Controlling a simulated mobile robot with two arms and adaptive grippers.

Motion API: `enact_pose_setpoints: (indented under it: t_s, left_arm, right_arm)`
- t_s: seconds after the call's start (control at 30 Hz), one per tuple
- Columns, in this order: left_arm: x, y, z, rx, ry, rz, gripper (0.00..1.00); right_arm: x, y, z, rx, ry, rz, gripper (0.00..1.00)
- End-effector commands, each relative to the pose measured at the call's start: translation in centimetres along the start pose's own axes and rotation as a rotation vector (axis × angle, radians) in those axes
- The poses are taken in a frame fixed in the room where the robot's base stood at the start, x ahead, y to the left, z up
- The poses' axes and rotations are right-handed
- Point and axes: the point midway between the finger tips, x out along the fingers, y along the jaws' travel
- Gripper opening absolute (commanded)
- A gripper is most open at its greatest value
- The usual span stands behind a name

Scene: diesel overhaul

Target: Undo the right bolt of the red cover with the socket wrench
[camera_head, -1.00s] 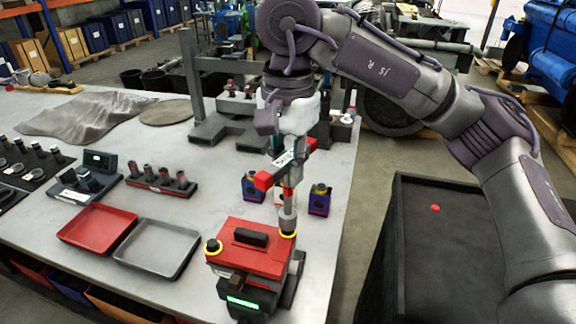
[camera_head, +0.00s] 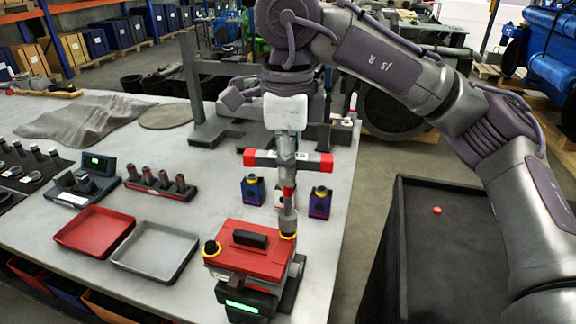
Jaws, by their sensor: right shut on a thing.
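The red cover (camera_head: 262,262) with a black handle sits on a dark block with a green-lit display near the front of the table. Its left bolt (camera_head: 211,248) has a yellow ring. The right bolt is hidden under the socket, with a yellow ring (camera_head: 289,236) showing there. The socket wrench (camera_head: 287,185) stands upright over the right bolt, its red-ended crossbar lying left to right. My right gripper (camera_head: 286,125) is shut on the wrench's upper part. My left gripper is not in view.
A red tray (camera_head: 95,231) and a grey tray (camera_head: 157,250) lie left of the cover. A socket rack (camera_head: 160,184) stands behind them. Small coloured blocks (camera_head: 319,203) stand behind the cover. A black bin (camera_head: 450,250) stands right of the table.

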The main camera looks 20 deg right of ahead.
Motion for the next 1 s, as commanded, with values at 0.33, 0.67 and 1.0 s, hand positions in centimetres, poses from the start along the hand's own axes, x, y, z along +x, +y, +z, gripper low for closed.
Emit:
enact_pose_setpoints:
  t_s: [0.33, 0.67, 1.0]
  left_arm:
    - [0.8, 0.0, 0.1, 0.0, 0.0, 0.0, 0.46]
    - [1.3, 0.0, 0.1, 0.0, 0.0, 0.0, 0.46]
    - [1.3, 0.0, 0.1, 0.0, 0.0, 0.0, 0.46]
  right_arm:
    - [0.0, 0.0, 0.0, 0.367, -0.002, -0.001, 0.0]
    - [0.0, 0.0, 0.0, 0.658, 0.0, 0.001, 0.0]
    - [0.0, 0.0, 0.0, 0.677, 0.0, 0.001, 0.0]
